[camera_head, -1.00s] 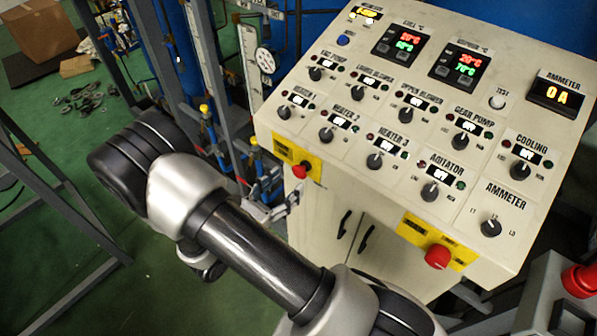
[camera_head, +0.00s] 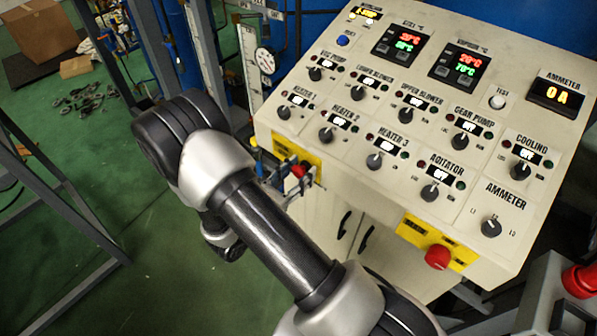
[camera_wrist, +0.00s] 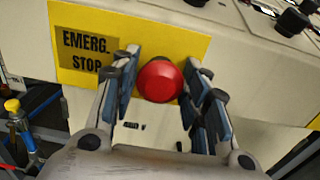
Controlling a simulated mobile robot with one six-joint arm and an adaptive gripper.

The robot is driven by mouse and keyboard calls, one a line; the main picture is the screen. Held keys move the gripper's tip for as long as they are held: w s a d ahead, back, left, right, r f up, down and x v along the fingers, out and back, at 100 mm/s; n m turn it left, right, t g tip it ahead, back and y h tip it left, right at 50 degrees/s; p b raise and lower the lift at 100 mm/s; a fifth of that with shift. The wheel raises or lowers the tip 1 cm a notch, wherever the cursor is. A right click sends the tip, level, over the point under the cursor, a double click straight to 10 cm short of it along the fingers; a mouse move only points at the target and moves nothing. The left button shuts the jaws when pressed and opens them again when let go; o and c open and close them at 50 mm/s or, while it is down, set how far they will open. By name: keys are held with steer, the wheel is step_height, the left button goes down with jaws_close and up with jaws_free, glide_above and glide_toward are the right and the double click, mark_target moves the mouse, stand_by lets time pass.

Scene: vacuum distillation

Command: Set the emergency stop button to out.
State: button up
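The emergency stop button (camera_wrist: 160,80) is a round red knob on a yellow plate (camera_wrist: 188,45) marked "EMERG. STOP" in the wrist view. In the head view the button (camera_head: 299,170) sits at the left front of the control panel, partly covered by my fingers. My gripper (camera_wrist: 164,66) is open, with one finger on each side of the button. The fingers look slightly apart from it, though contact on the right side is hard to judge. Whether the button is in or out cannot be told.
The sloped control panel (camera_head: 400,190) carries several black knobs and displays. A second, larger red button (camera_head: 437,257) sits on another yellow plate to the right. A blue-handled valve and pipes stand left of the panel. Green floor is open at lower left.

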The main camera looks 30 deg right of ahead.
jaws_close()
stand_by(0.3)
steer(key=shift+v, duration=0.9)
steer(key=shift+o, duration=2.1)
jaws_free()
steer(key=shift+a, duration=0.1)
steer(key=v, duration=1.2)
steer(key=shift+s+r, duration=0.1)
steer(key=shift+r, duration=0.05)
